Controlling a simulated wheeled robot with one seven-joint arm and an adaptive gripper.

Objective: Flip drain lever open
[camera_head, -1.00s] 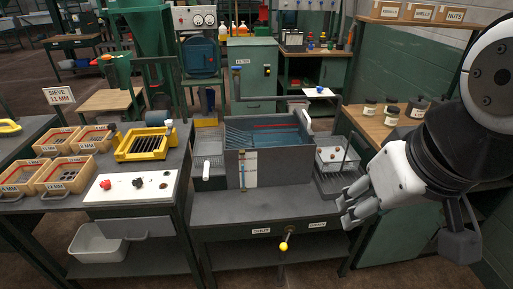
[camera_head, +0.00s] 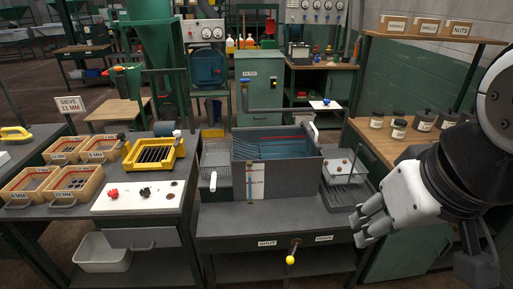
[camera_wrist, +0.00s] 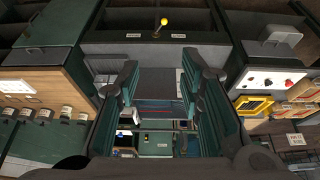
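The drain lever, a short stem with a yellow ball knob (camera_head: 290,260), sits on the front edge of the dark tank bench (camera_head: 225,222). Its knob hangs down and slightly left, between two white labels too small to read surely. The knob also shows at the top of the wrist view (camera_wrist: 164,21). My gripper (camera_head: 362,226) is to the right of the lever and apart from it. In the wrist view my gripper (camera_wrist: 160,85) has its two dark green fingers spread wide with nothing between them.
A grey water tank (camera_head: 278,178) stands on the bench, with a wire basket (camera_head: 346,195) at its right. The sieve table (camera_head: 185,210) with wooden trays is at left. A wooden shelf with jars (camera_head: 400,130) is at right. The space before the lever looks clear.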

